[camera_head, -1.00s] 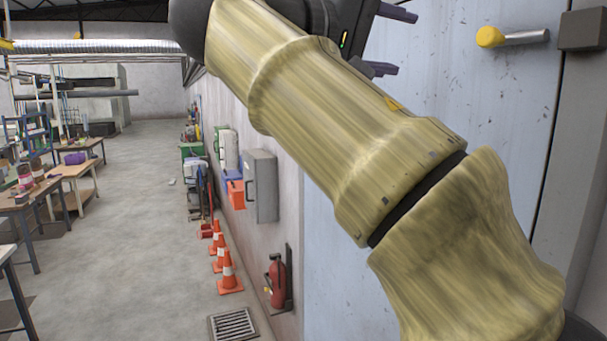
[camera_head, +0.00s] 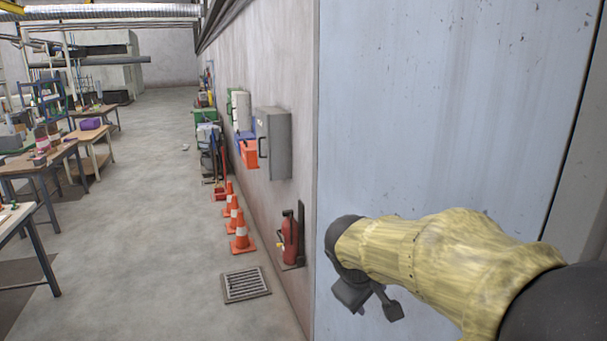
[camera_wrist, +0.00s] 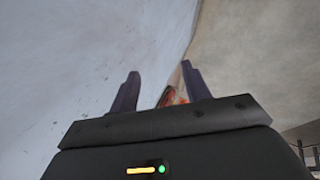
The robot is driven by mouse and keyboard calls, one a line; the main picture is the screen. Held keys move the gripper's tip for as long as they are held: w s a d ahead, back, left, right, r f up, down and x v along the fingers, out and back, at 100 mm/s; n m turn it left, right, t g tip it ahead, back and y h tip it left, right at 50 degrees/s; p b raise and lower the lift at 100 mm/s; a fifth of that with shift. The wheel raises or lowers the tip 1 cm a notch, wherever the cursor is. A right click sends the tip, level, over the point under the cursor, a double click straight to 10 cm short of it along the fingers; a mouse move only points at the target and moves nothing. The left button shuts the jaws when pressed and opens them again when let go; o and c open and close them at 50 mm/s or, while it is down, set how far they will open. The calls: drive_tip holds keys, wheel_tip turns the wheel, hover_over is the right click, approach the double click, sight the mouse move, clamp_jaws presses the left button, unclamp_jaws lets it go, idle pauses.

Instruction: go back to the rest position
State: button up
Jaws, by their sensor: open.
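My gripper (camera_wrist: 160,90) shows in the wrist view with its two dark fingers apart and nothing between them. Past the fingers lie the pale blue panel on the left and a grey floor on the right, with a small blurred red thing between. In the head view my arm comes in from the lower right, in front of the pale blue panel (camera_head: 440,110). The dark end of the arm points down and left.
A red fire extinguisher (camera_head: 289,240) hangs on the wall left of the panel. A grey wall cabinet (camera_head: 273,143), several orange cones (camera_head: 241,235) and a floor grate (camera_head: 246,284) are close by. Workbenches (camera_head: 40,165) stand at the left. The floor between is clear.

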drive_tip(key=s+d+f+m+g+y+b, duration=0.1)
drive_tip(key=s+f+m, duration=0.2)
drive_tip(key=s+f, duration=0.3)
drive_tip(key=s+d+f+m+g+y+b, duration=0.1)
drive_tip(key=s+f+m+y, duration=0.1)
drive_tip(key=s+f+m, duration=0.2)
drive_tip(key=s+f, duration=0.3)
drive_tip(key=f, duration=0.5)
drive_tip(key=shift+d+m+b, duration=0.3)
drive_tip(key=shift+d+b, duration=0.05)
drive_tip(key=shift+b, duration=0.05)
drive_tip(key=shift+d+f, duration=0.1)
